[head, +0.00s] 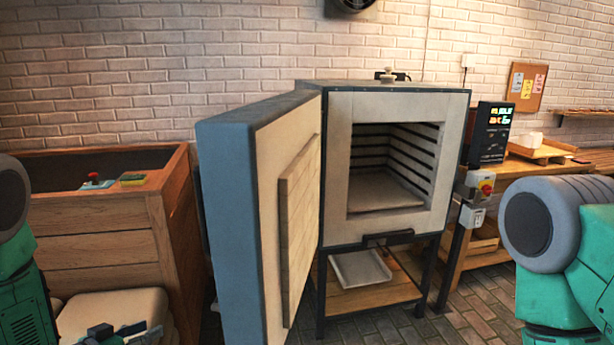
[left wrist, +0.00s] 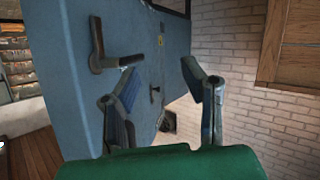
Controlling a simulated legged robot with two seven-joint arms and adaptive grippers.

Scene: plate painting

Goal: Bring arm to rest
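My left gripper (left wrist: 160,95) shows in the left wrist view with its two fingers spread apart and nothing between them. Beyond the fingers is the blue outer face of the kiln door (left wrist: 75,60), with a dark handle (left wrist: 98,45) on it. In the head view the tip of my left gripper (head: 118,332) shows at the bottom left, below and left of the open kiln door (head: 232,180). My left arm (head: 20,250) is at the left edge. My right arm (head: 565,240) is at the right edge; its gripper is out of view.
The kiln (head: 395,230) stands open and its chamber (head: 385,190) looks empty. A white tray (head: 360,268) lies on the shelf below. A wooden cabinet (head: 100,230) stands at left, with pale sacks (head: 115,312) before it. A control box (head: 490,135) and wooden bench (head: 545,165) are at right.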

